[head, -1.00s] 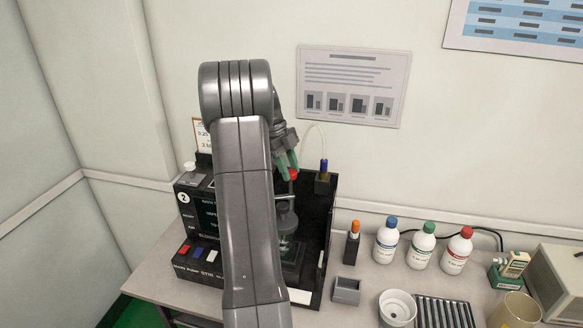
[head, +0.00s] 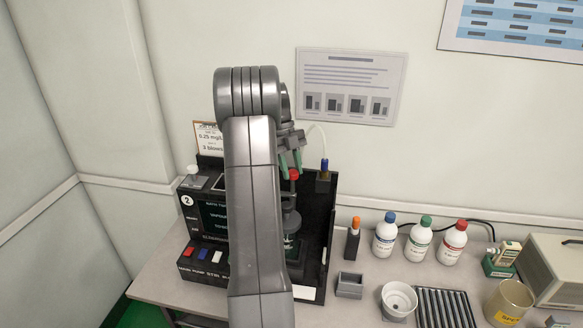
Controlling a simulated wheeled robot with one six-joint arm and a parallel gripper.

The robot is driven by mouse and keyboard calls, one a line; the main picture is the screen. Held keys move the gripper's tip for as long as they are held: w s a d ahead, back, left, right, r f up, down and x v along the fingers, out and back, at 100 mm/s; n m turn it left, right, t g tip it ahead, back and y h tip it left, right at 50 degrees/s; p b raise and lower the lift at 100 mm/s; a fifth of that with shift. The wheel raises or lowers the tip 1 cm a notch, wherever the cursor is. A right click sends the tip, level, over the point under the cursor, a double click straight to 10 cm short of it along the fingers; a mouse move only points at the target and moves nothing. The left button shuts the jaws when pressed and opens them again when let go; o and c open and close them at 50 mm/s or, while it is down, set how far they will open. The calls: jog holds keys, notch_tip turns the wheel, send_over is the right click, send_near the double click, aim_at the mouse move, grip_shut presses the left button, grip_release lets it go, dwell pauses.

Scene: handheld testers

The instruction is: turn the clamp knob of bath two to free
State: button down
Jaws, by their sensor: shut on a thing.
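Bath two is the black unit marked with a white 2 (head: 187,200), at the left end of the bench. A red knob (head: 294,174) sits at the top of a grey upright part inside the unit's black frame. My gripper (head: 291,165) points down at this knob, with its green fingertips around or just above it. The jaws are shut on the red knob, though the contact is small and partly hidden. My own arm covers the middle of the unit, including part of its screen. The knob's turn angle is too small to read.
A blue-capped probe (head: 324,168) with a pale tube stands close right of my gripper. A white knob (head: 193,172) tops the unit's left side. An orange-capped item (head: 353,240), a grey box (head: 349,286), a white cup (head: 398,300) and bottles (head: 419,240) stand farther right.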

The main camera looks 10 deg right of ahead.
jog(key=c, duration=1)
grip_release()
jog(key=shift+p+v, duration=0.6)
jog(key=shift+v, duration=5.4)
